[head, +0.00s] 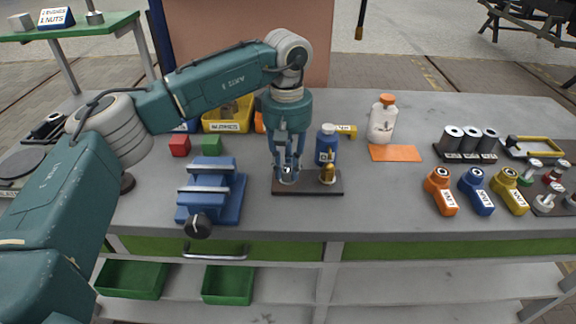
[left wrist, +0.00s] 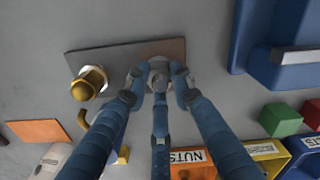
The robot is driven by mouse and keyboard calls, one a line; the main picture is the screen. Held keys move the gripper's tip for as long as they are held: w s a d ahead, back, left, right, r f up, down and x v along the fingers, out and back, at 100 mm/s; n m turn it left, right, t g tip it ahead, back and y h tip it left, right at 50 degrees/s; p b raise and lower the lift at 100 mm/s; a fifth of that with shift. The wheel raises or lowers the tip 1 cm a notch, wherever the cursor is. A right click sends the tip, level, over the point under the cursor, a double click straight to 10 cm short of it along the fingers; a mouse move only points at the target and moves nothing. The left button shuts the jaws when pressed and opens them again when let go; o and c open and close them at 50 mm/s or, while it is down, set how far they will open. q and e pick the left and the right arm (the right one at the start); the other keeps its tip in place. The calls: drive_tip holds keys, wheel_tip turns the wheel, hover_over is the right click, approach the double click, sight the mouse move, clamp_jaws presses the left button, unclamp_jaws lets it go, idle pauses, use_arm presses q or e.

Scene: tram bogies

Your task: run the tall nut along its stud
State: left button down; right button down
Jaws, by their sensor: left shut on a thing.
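A dark base plate (head: 310,187) lies flat near the front edge of the bench; it also shows in the left wrist view (left wrist: 118,58). My left gripper (head: 288,178) points straight down over the plate's left part in the head view. In the left wrist view its fingers (left wrist: 159,82) are closed around a silver-grey nut (left wrist: 159,66), which I take as the tall nut. The fingers hide most of the nut and its stud. A brass-coloured capped piece (head: 327,174) stands upright at the plate's other end, apart from the fingers; it also shows in the left wrist view (left wrist: 90,83).
A blue vise (head: 212,190) stands close left of the plate. Red (head: 179,146) and green (head: 212,145) blocks and a yellow bin (head: 228,118) are behind. An orange mat (head: 395,153) lies right.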

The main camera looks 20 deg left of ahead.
sight(285, 166)
use_arm(q)
drive_tip(key=shift+w+a+r, duration=0.3)
drive_tip(key=shift+w+r, duration=0.05)
drive_tip(key=c, duration=1.8)
unclamp_jaws()
drive_tip(key=o, duration=0.3)
drive_tip(key=shift+f, duration=0.1)
drive_tip(key=shift+a+f, duration=0.1)
drive_tip(key=shift+f, duration=0.05)
drive_tip(key=shift+s+r, duration=0.1)
drive_tip(key=shift+r, duration=0.1)
wheel_tip(285, 166, up, 12)
drive_tip(key=shift+f, duration=0.15)
